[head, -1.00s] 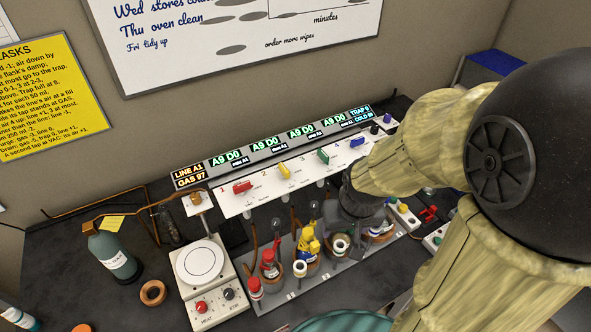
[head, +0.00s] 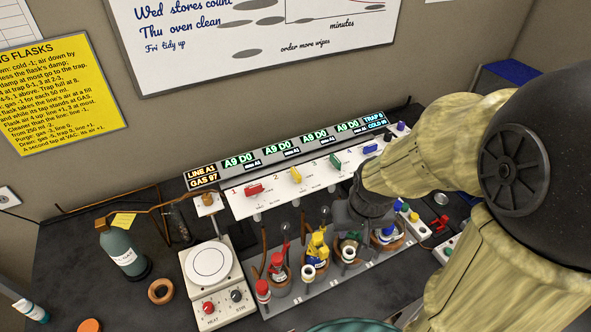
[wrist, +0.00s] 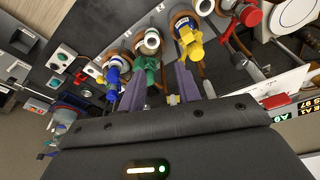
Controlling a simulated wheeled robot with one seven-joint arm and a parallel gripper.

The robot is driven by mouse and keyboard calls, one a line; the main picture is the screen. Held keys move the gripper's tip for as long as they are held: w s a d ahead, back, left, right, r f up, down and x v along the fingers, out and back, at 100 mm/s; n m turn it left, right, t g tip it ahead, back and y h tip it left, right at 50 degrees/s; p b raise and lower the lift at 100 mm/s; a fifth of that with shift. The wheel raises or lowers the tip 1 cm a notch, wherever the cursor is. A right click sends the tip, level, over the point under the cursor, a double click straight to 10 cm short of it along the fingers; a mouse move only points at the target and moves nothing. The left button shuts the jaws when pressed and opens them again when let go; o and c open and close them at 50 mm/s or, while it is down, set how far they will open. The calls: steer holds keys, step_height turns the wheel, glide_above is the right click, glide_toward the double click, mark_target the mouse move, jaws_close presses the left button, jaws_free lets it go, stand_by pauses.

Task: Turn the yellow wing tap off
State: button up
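The yellow wing tap (head: 296,175) is on the sloping white panel, second from the left, between the red tap (head: 255,188) and the green tap (head: 335,160). Its handle is turned across the panel, while the red one lies more along it. My gripper (wrist: 158,78) is open, its two grey-purple fingers apart and empty. In the head view its fingers are mostly hidden by my wrist, in front of the panel near the green and blue taps. In the wrist view a small yellow piece shows low between the fingers; I cannot tell whether it is the tap.
Several flasks with coloured fittings stand in a grey rack (head: 330,287) below the panel, including one with a yellow fitting (head: 317,245). A hotplate (head: 209,263) and a green bottle (head: 122,249) are at left. A display strip (head: 285,148) runs behind the panel.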

steer(key=w+a+r+n+g+b, duration=0.1)
steer(key=w+a+r, duration=0.1)
steer(key=w+r, duration=0.35)
steer(key=w+a+r+n, duration=0.1)
steer(key=w+a+r, duration=0.15)
steer(key=w, duration=0.55)
step_height(320, 180, up, 8)
steer(key=r+n+g+b, duration=0.1)
steer(key=n+g, duration=0.1)
glide_above(296, 172)
steer(key=shift+f, duration=0.25)
steer(key=shift+f, duration=0.1)
step_height(296, 172, down, 17)
steer(key=shift+f+p, duration=0.15)
steer(key=shift+p, duration=0.8)
jaws_close()
